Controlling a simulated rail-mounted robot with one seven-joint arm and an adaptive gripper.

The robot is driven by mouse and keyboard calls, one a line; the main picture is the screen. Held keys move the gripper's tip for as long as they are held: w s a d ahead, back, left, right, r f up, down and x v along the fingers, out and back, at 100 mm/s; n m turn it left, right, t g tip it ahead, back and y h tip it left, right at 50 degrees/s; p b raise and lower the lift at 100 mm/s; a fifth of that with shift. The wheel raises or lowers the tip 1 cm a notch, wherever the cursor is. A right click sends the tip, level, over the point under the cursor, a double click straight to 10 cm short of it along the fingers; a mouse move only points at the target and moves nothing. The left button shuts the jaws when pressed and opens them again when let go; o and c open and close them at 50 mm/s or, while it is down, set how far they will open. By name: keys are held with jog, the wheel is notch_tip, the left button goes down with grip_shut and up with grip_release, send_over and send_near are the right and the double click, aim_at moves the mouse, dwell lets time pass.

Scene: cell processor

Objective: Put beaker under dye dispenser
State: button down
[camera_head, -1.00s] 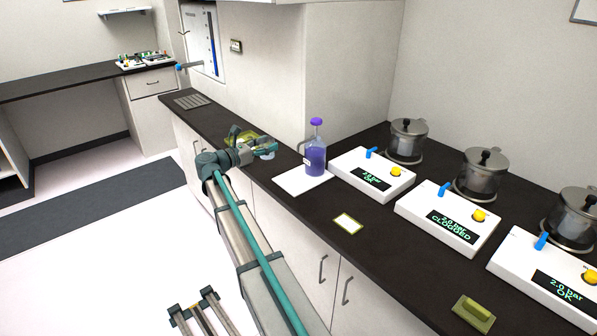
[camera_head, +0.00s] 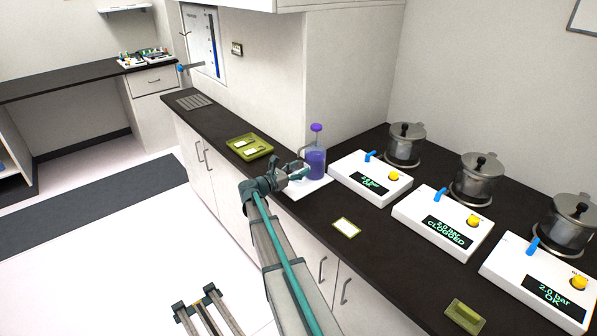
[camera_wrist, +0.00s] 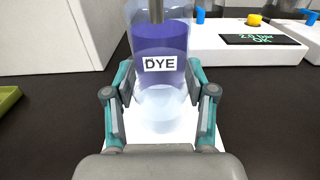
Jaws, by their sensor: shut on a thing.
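The dye dispenser is a clear bottle (camera_head: 316,163) of purple liquid with a purple cap, standing on a white mat (camera_head: 318,190). In the wrist view the dispenser (camera_wrist: 160,38) bears a DYE label, and a grey tube shows at the top. My gripper (camera_head: 298,174) is just left of the bottle, over the mat. In the wrist view my gripper (camera_wrist: 160,108) is shut on a clear beaker (camera_wrist: 160,112), which looks empty and upright in front of the bottle's lower part. I cannot tell whether the beaker touches the mat or is directly under the spout.
White pressure boxes (camera_head: 370,179) with metal pots (camera_head: 404,146) stand to the right.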

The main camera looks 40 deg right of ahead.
jog(key=shift+f, duration=0.8)
jog(key=shift+f, duration=0.2)
jog(key=shift+c, duration=1.9)
grip_release()
jog(key=shift+r, duration=0.1)
jog(key=shift+r, duration=0.15)
